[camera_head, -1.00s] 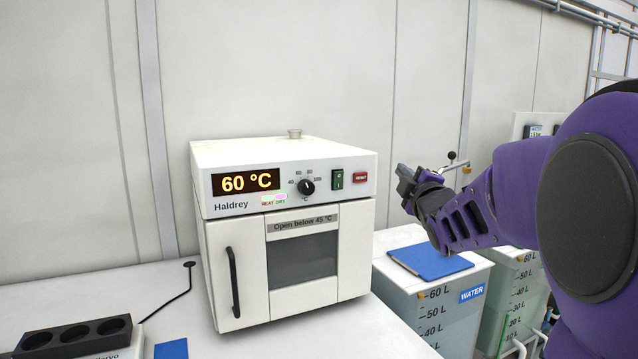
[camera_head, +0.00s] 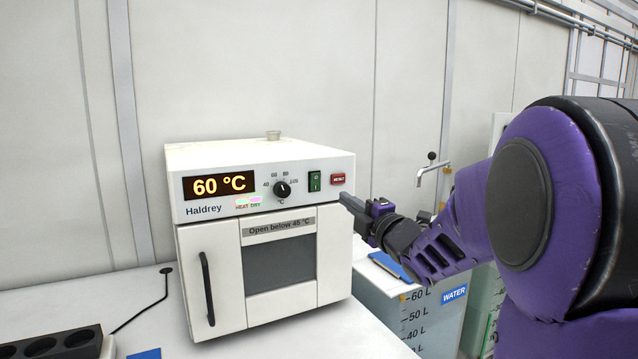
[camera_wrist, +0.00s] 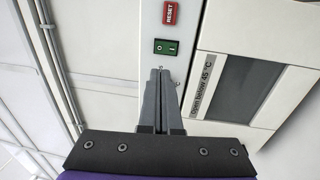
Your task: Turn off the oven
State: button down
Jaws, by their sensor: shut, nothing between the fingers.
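The white oven (camera_head: 270,265) stands on the bench, its door closed, its display (camera_head: 219,185) reading 60 °C. To the right of the display are a black dial (camera_head: 282,189), a green rocker switch (camera_head: 314,181) and a red RESET button (camera_head: 338,179). My gripper (camera_head: 345,199) is shut and empty at the oven's right front edge, a little below the button. In the wrist view my shut fingertips (camera_wrist: 160,72) point at the panel close to the green switch (camera_wrist: 166,47), with the RESET button (camera_wrist: 170,13) beyond it. I cannot tell whether they touch the panel.
A black block with round holes (camera_head: 52,346) and a blue pad (camera_head: 146,354) lie at the bench's left front.

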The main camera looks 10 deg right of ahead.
aim_at(315, 177)
jog(key=p+x, duration=0.1)
jog(key=x, duration=1.1)
jog(key=r+g+p, duration=0.1)
jog(key=p, duration=0.1)
jog(key=shift+w+a+r+p, duration=0.1)
jog(key=shift+w+r+p, duration=0.15)
jog(key=shift+p, duration=0.15)
jog(key=shift+f, duration=0.4)
jog(key=shift+r, duration=0.1)
jog(key=shift+s+b, duration=0.1)
jog(key=shift+b, duration=0.3)
